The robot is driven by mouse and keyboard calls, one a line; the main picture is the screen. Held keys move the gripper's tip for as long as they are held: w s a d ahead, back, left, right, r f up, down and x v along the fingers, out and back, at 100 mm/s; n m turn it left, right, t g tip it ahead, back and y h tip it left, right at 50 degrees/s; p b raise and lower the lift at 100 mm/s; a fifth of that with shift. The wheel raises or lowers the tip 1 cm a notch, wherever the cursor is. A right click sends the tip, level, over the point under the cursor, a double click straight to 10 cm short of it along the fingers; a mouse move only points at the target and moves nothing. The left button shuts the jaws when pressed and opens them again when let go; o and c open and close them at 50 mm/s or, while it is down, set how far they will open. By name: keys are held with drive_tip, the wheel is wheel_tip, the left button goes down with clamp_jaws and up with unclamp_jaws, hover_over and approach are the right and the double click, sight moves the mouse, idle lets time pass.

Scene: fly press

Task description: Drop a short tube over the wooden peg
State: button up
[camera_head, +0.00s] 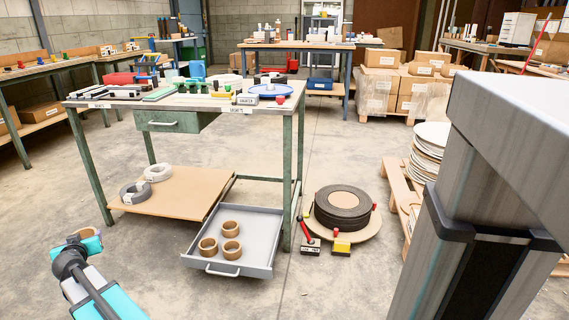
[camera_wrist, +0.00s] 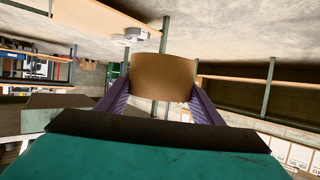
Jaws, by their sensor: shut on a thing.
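My gripper (camera_head: 86,236) is at the lower left of the head view, shut on a short brown tube (camera_head: 86,231). In the wrist view the tube (camera_wrist: 163,77) sits between the two purple fingers (camera_wrist: 160,95), with its curved side towards the camera. Three similar short brown tubes stand in the grey tray (camera_head: 258,225) on the floor, to the right of my gripper: a back one (camera_head: 231,229), a left one (camera_head: 208,246) and a front one (camera_head: 232,250). I cannot make out a wooden peg in either view.
A green-legged workbench (camera_head: 190,98) crowded with small items stands behind the tray. Its low shelf (camera_head: 175,200) bears a white coil (camera_head: 158,172) and a grey coil (camera_head: 134,192). A black round stack (camera_head: 343,213) lies right of the tray. Open floor lies in front.

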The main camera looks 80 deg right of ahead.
drive_tip(key=w+a+r+n+t+y, duration=0.1)
drive_tip(key=a+r+n+y, duration=0.2)
drive_tip(key=a, duration=1)
drive_tip(key=w+a+r+n+t+y, duration=0.1)
drive_tip(key=w+a+r+n+y, duration=0.1)
drive_tip(key=a+r, duration=0.6)
drive_tip(key=w+a+r+n+t+y, duration=0.2)
drive_tip(key=a+r+n+y, duration=0.2)
drive_tip(key=a, duration=1.5)
drive_tip(key=shift+a+r+y, duration=0.2)
drive_tip(key=shift+r+y, duration=0.2)
drive_tip(key=shift+r, duration=0.45)
drive_tip(key=shift+a, duration=0.1)
